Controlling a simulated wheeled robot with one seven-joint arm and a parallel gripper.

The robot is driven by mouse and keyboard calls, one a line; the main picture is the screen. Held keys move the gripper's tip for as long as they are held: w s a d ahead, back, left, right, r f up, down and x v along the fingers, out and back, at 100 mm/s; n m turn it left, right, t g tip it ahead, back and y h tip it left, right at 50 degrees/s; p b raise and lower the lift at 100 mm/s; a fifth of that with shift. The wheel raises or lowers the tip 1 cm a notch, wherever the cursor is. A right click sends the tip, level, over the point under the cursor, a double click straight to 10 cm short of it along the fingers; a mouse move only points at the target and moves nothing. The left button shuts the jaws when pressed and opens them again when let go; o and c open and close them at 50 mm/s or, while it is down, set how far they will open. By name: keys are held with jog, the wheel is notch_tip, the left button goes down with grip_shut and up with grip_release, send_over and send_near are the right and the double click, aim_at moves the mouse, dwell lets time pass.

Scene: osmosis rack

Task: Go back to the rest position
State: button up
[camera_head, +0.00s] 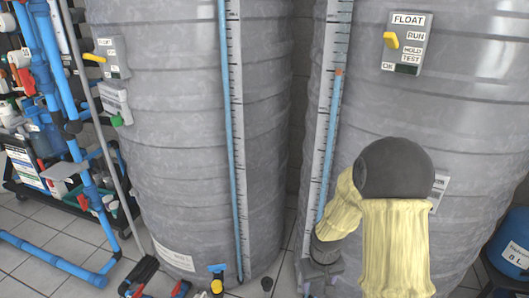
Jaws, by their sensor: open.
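My arm comes in from the lower right in a yellow cover, with a dark grey rounded joint at its top. My gripper (319,284) is at the bottom centre-right, pointing down in front of the right tank (455,115). It is open, and I see nothing between its fingers. Its tips are small and near the bottom edge, so their details are hard to make out. It is low, near the foot of the right tank's level scale (327,110). I cannot tell whether it touches anything.
A left grey tank (180,130) stands beside the right one. Both have float switch boxes with yellow levers. Blue pipes (50,60) and a rack fill the left. Valves and fittings (215,280) lie low at the front. A blue container (510,250) is at lower right.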

jog(key=s+r+m+t, duration=0.2)
jog(key=s+r, duration=1)
jog(key=r, duration=0.1)
notch_tip(320, 180, up, 38)
jog(key=p, duration=3.8)
jog(key=shift+w+a+r+p, duration=0.15)
jog(key=shift+w+a+p, duration=0.1)
jog(key=shift+p, duration=0.15)
